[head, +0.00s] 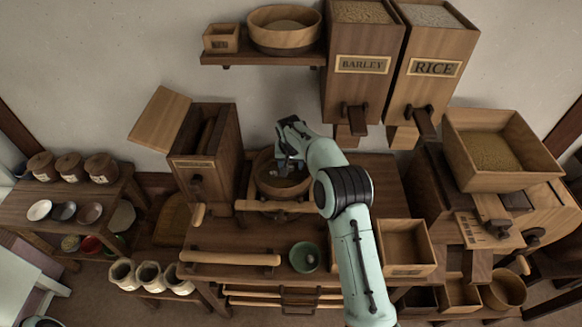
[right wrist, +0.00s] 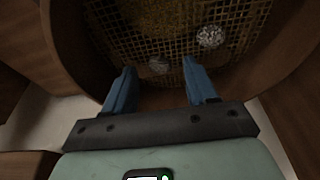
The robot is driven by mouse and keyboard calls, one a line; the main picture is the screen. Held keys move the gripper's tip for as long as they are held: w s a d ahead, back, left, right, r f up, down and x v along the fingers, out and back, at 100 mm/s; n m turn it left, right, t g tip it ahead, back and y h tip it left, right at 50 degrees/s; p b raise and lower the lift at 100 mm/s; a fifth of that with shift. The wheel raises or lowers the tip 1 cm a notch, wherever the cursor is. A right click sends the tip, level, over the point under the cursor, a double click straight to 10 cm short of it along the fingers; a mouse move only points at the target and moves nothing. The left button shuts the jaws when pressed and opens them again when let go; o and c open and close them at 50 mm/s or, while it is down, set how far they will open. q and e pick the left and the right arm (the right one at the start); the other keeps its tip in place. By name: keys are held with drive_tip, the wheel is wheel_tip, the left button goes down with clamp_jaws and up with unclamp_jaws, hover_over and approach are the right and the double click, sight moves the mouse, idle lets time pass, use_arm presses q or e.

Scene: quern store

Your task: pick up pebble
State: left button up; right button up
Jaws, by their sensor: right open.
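A round wooden sieve (head: 264,178) stands on the middle table, and its mesh floor (right wrist: 112,28) fills the upper part of the right wrist view. Two pebbles lie on the mesh. One is a pale, rough pebble (right wrist: 210,36) at the upper right. The other is a darker grey pebble (right wrist: 158,65), dim and hard to make out, straight ahead between the fingers. My right gripper (head: 288,168) is at the sieve, pointing down into it. Its blue fingers (right wrist: 161,85) are open with nothing between the tips. My left gripper is not seen.
A hinged wooden bin (head: 208,150) stands left of the sieve. A green bowl (head: 304,257) and an open wooden box (head: 405,247) are in front. Barley (head: 362,65) and rice (head: 433,68) dispensers hang behind. The sieve's wooden wall (right wrist: 60,40) surrounds the mesh.

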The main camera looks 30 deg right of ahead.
drive_tip(key=shift+w+d+f, duration=0.1)
drive_tip(key=shift+w+f, duration=0.1)
drive_tip(key=shift+f, duration=0.3)
drive_tip(key=shift+s, duration=0.1)
clamp_jaws()
drive_tip(key=shift+r, duration=0.1)
